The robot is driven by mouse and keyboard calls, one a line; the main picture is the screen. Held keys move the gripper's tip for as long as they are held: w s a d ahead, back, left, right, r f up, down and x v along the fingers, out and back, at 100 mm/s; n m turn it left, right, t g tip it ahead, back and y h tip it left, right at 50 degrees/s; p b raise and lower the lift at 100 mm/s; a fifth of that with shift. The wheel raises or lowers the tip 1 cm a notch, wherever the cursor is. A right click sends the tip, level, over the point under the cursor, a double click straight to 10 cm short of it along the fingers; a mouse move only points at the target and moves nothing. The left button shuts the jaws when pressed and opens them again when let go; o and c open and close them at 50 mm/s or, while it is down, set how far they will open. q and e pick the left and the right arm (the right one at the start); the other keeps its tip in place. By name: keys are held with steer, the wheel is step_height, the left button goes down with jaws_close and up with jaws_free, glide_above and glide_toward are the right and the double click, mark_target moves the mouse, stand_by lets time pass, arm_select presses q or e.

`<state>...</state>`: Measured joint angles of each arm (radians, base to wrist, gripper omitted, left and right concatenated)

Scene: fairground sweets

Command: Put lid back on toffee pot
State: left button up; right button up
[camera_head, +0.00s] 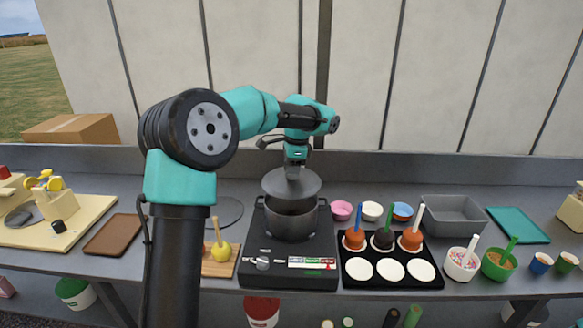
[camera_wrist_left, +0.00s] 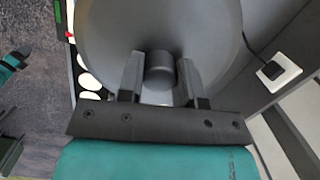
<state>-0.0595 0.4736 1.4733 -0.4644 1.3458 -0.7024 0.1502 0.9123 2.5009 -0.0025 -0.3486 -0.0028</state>
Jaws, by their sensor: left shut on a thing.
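The toffee pot (camera_head: 291,219) is a dark grey pot standing on a black hob (camera_head: 262,262). The round grey lid (camera_head: 307,184) is above the pot, tilted in the head view, with part of the pot's opening showing below it. My left gripper (camera_head: 294,172) is above the lid, shut on its knob. In the left wrist view the two fingers (camera_wrist_left: 160,80) are on either side of the dark knob (camera_wrist_left: 160,66), and the lid (camera_wrist_left: 110,30) fills the upper middle. Whether the lid's edge touches the pot rim I cannot tell.
Right of the hob a black tray (camera_head: 348,279) holds several coated apples and white discs. Small bowls, including a pink one (camera_head: 341,210), stand behind it. A yellow apple (camera_head: 221,251) on a wooden board is left of the hob. A grey bin (camera_head: 466,228) stands further right.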

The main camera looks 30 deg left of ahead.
arm_select(q)
steer(key=shift+f, duration=2.75)
steer(key=shift+f, duration=0.15)
stand_by(0.5)
steer(key=o, duration=1.6)
steer(key=shift+c, duration=0.2)
steer(key=shift+r, duration=3.5)
steer(key=shift+c, duration=0.5)
